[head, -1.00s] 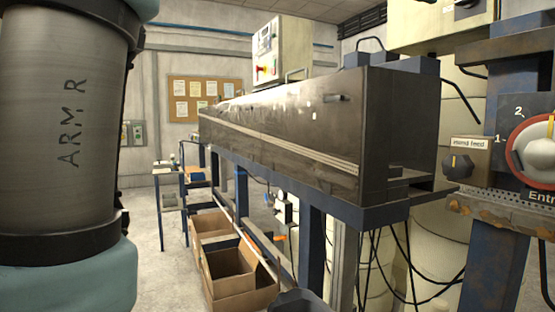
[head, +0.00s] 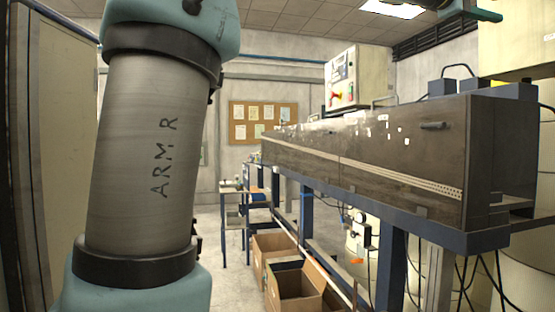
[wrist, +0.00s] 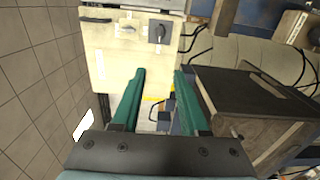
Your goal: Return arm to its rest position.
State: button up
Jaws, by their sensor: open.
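My gripper (wrist: 157,98) shows in the wrist view with its two green fingers apart and nothing between them. Beyond the fingers is a cream control cabinet (wrist: 115,55) with a dark switch. In the head view my arm, marked "ARM R", stands upright at the left. Another part of my arm shows at the top right edge. The fingertips do not show in the head view.
A long dark laminating machine (head: 375,150) on blue legs runs along the right. Open cardboard boxes (head: 292,282) lie on the floor beside it. A cork board (head: 262,120) hangs at the back. Some floor shows in between.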

jog(key=w+a+f+t+y, duration=0.1)
jog(key=w+a+f+y, duration=0.3)
jog(key=f, duration=0.5)
jog(key=w+a+f+t+y, duration=0.1)
jog(key=w+a+f, duration=0.2)
jog(key=w+f, duration=0.5)
jog(key=w+a+f+m+y, duration=0.1)
jog(key=a+f+y, duration=0.2)
jog(key=a+f, duration=0.55)
jog(key=w+a+f+y, duration=0.2)
jog(key=a+f, duration=0.4)
jog(key=f, duration=0.6)
jog(key=s+a+f+m+g+y, duration=0.1)
jog(key=s+a+f+g+y, duration=0.2)
jog(key=a+f, duration=0.9)
jog(key=s+a+f+m+g+y, duration=0.2)
jog(key=s+a+f+y, duration=0.2)
jog(key=s+a+f, duration=0.8)
jog(key=s+a, duration=0.1)
jog(key=a, duration=0.1)
jog(key=shift+a+f, duration=0.35)
jog(key=shift+a, duration=0.05)
